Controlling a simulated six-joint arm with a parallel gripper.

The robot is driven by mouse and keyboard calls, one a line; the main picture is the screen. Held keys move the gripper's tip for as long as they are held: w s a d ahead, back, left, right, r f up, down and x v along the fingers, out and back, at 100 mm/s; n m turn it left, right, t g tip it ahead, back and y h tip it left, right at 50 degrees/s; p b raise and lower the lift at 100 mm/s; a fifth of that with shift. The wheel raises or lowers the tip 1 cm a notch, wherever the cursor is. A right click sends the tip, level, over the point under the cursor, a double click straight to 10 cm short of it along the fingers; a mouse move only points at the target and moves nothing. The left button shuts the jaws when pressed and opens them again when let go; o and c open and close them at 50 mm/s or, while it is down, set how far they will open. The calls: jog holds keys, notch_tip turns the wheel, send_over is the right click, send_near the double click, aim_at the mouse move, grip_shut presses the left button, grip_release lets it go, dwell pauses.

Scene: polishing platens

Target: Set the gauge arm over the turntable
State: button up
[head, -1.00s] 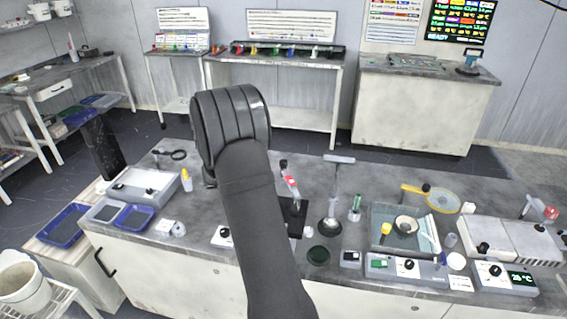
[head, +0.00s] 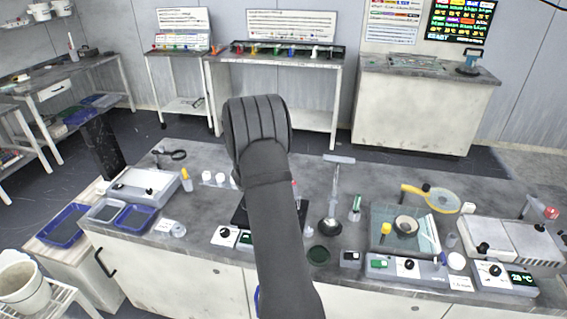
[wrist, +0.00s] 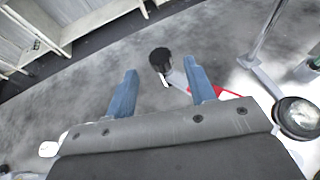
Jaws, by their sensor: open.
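My gripper (wrist: 162,68) is open in the wrist view, its two blue fingers apart and empty. A black knob (wrist: 160,59) on a white and red arm, which looks like the gauge arm, shows between the fingertips in the picture; I cannot tell whether it lies between them in depth. Its red part (wrist: 228,94) runs behind the right finger. A black base plate (head: 239,216) shows beside my arm. I cannot make out the turntable for certain.
White cups (head: 207,178) and a grey-white device (head: 143,186) are to the left. The bench's back left is fairly clear.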

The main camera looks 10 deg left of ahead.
jog(key=x, duration=0.6)
jog(key=shift+c, duration=0.4)
grip_shut()
